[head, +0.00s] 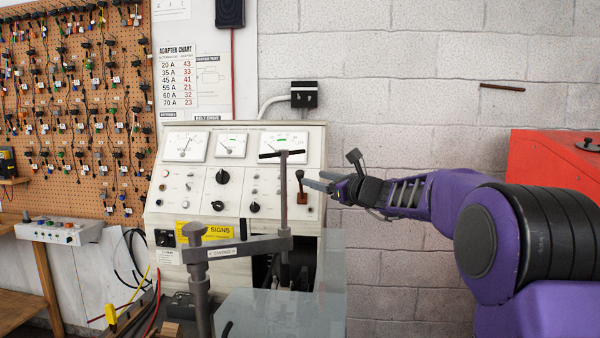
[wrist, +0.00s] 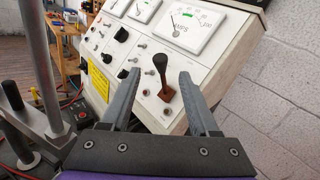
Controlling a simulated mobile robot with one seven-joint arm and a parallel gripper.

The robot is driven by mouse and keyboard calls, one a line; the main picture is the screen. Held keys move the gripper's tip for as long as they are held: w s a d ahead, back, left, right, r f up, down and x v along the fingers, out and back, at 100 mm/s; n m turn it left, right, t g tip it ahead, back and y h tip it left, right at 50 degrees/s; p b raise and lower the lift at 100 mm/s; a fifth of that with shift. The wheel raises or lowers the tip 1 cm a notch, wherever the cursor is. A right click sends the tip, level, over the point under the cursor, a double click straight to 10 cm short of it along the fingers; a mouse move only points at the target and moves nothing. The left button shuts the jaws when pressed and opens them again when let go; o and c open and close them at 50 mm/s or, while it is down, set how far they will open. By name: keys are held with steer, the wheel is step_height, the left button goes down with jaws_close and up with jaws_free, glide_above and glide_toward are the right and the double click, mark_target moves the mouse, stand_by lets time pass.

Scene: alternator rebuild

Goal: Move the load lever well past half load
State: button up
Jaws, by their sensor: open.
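The load lever (head: 301,186) has a black knob and a brown base, and stands on the right side of the sloped control panel (head: 235,204). In the wrist view the lever (wrist: 161,74) stands up from its brown base, between and beyond the two fingertips. My gripper (head: 318,181) is open and empty, just right of the lever in the head view. In the wrist view my gripper (wrist: 156,78) has a finger on each side of the lever, with gaps showing. I cannot tell whether the tips reach level with it. The AMPS gauge (wrist: 188,28) sits above the lever.
A grey clamp post with a T-handle (head: 283,200) stands in front of the panel, close left of the lever. A clear shield (head: 280,312) is below. A red cabinet (head: 553,165) is at right. Several knobs and small switches lie left of the lever.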

mark_target(303, 175)
steer(key=p+x, duration=0.2)
steer(key=x, duration=0.6)
jaws_close()
stand_by(1.3)
